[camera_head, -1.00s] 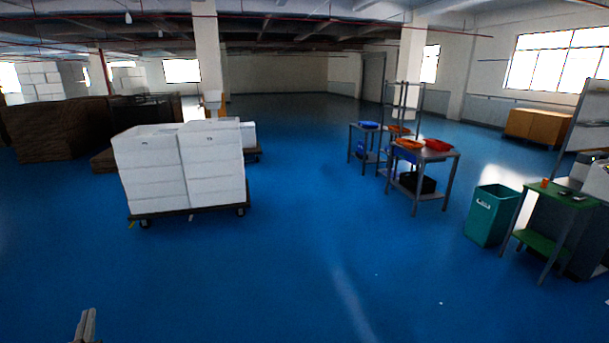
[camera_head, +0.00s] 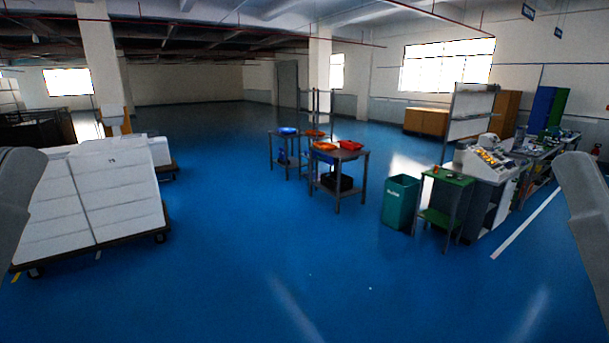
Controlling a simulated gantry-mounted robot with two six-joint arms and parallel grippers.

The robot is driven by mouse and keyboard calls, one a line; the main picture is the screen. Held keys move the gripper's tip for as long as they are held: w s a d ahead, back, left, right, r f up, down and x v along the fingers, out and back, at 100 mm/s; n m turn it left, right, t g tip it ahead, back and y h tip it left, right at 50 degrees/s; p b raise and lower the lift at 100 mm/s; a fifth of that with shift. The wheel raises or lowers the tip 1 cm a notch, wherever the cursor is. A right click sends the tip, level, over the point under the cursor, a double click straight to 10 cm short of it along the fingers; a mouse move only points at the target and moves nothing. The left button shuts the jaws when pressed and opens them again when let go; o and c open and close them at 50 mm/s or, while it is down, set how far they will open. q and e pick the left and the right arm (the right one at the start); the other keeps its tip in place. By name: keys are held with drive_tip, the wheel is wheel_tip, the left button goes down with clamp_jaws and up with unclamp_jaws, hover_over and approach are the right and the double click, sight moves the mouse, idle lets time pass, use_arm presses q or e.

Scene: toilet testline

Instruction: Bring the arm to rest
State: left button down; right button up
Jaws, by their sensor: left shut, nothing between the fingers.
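A grey link of my left arm shows at the left edge, partly in front of the white stacked boxes. A grey link of my right arm shows at the right edge. Both links are cut off by the picture's edges. The fingers of neither gripper show in the view. Nothing is seen held by either arm.
White boxes (camera_head: 115,190) stand on a dark wheeled cart at left. A metal table (camera_head: 340,157) with red and blue trays is at centre. A teal bin (camera_head: 400,203) and a green-topped table (camera_head: 447,176) stand at right. The blue floor (camera_head: 270,260) ahead is clear.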

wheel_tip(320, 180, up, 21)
drive_tip(key=p, duration=1.8)
